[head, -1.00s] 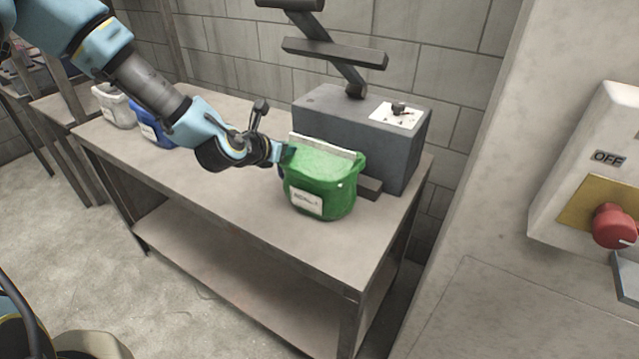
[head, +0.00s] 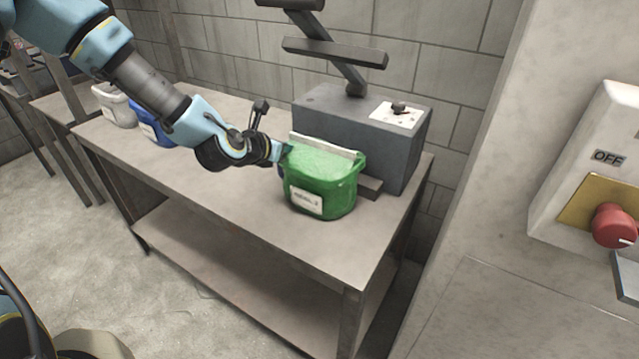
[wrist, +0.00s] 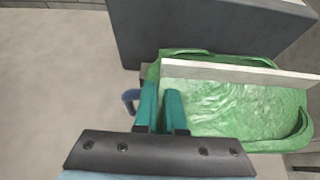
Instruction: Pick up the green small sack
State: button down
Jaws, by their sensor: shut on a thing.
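The green small sack (head: 322,185) stands upright on the table in the head view, with a white label on its front and a pale strip across its top. It also shows in the wrist view (wrist: 235,110), filling the right side. My gripper (head: 283,152) is at the sack's left upper edge. In the wrist view its teal fingers (wrist: 160,108) are close together at the sack's left side, shut on its edge. The exact grip point is partly hidden by the fingers.
A grey machine box (head: 360,130) with dark arms above stands right behind the sack. A blue sack (head: 152,130) and a white sack (head: 113,105) stand at the table's far left. The table (head: 230,215) is clear in front.

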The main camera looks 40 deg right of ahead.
jog(key=shift+w+r, duration=0.1)
jog(key=shift+r, duration=0.05)
dwell(0.8)
jog(key=shift+r+b, duration=0.9)
jog(key=shift+r, duration=3.95)
